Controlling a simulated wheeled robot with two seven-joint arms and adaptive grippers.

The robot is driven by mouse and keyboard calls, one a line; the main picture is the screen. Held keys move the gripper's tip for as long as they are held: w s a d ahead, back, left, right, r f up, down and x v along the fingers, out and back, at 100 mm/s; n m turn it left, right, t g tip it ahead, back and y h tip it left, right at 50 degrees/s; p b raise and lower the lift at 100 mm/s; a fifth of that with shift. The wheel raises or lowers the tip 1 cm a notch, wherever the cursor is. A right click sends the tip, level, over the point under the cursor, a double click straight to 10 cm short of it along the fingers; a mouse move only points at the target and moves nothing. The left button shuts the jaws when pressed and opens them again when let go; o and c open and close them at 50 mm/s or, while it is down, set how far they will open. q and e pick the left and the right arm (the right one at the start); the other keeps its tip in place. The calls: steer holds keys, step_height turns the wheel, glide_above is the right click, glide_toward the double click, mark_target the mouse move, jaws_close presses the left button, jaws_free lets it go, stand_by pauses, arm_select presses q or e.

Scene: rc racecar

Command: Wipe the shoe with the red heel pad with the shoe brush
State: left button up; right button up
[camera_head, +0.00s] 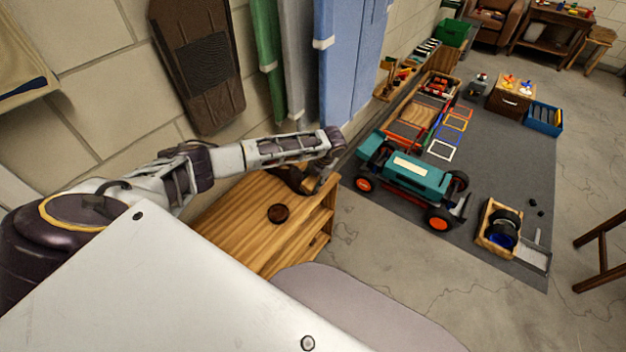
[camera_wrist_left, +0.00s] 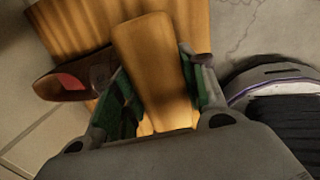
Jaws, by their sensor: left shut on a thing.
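My left gripper (camera_head: 322,183) is over the far right end of the low wooden cabinet. In the left wrist view its green-padded fingers (camera_wrist_left: 155,95) are shut on the shoe brush (camera_wrist_left: 152,60), whose smooth wooden back shows between them. Its bristles are hidden. A brown shoe with a red heel pad (camera_wrist_left: 68,84) shows left of the brush, partly hidden behind a finger. I cannot tell whether brush and shoe touch. In the head view a dark brown shoe part (camera_head: 289,177) shows beside the gripper. My right gripper is in neither view.
A round dark tin (camera_head: 279,213) sits on the wooden cabinet (camera_head: 232,220). The wall and hanging blue cloth (camera_head: 350,60) stand close behind my left arm. A teal racecar (camera_head: 405,172) stands on the grey mat to the right. The cabinet top around the tin is clear.

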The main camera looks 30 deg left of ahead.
arm_select(q)
steer(key=shift+w, duration=1.05)
steer(key=shift+d+p, duration=0.1)
steer(key=shift+p, duration=0.25)
steer(key=shift+s+p, duration=0.9)
steer(key=shift+p, duration=0.45)
steer(key=shift+s+p, duration=0.55)
steer(key=shift+p, duration=0.1)
steer(key=shift+s+f, duration=0.15)
